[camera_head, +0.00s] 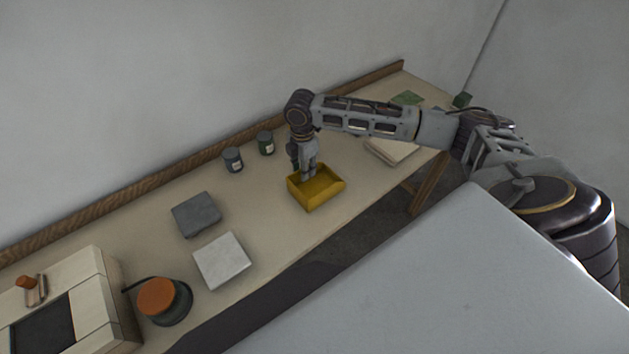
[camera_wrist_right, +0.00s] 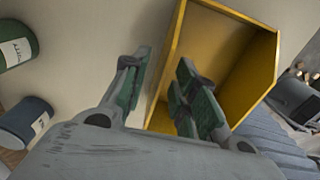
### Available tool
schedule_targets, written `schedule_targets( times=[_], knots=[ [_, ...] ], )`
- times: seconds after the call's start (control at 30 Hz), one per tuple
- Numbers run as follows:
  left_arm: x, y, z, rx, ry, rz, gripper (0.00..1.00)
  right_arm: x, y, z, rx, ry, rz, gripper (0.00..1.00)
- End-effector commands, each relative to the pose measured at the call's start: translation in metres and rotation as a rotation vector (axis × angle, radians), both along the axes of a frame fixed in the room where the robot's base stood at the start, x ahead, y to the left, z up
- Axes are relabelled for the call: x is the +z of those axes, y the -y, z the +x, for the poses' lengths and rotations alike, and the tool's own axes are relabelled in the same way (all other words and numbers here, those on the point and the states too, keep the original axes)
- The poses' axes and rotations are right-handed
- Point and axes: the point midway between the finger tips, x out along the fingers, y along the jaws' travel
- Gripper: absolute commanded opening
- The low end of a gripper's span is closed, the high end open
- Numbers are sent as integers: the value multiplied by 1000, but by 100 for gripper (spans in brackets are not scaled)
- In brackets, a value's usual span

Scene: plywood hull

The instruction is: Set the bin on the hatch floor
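The yellow bin (camera_head: 324,200) is an open-topped box on the long bench, right of its middle. My right gripper (camera_head: 308,174) points down at the bin's back-left side. In the right wrist view the bin (camera_wrist_right: 245,104) is upper right, and my right gripper (camera_wrist_right: 160,62) is open. One finger is outside a bin wall and the other is over the inside, with gaps to the wall. A pale box unit with a dark recessed panel (camera_head: 44,325) stands at the bench's lower left; I cannot tell whether this is the hatch floor. My left gripper is out of view.
Two dark cans (camera_head: 232,160) (camera_head: 265,143) stand behind the bin. A grey slab (camera_head: 197,214), a white slab (camera_head: 222,261) and an orange-topped round pot (camera_head: 164,300) lie between bin and box unit. A wooden ledge (camera_head: 130,200) runs along the back.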

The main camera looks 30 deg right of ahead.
Motion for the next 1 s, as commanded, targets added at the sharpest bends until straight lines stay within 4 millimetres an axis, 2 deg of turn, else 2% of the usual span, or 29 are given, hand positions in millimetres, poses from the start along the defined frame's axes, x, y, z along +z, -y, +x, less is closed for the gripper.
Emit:
schedule_targets(
  times=[0.5, 0.73, 1.0],
  knots=[
    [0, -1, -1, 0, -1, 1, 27, -3, 0, 0, 1, 1, 1, 29],
    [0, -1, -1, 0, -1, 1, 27, -3, 0, 0, 1, 1, 1, 0],
    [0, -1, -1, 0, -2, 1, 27, -3, 0, 0, 1, 1, 1, 0]
  ],
)
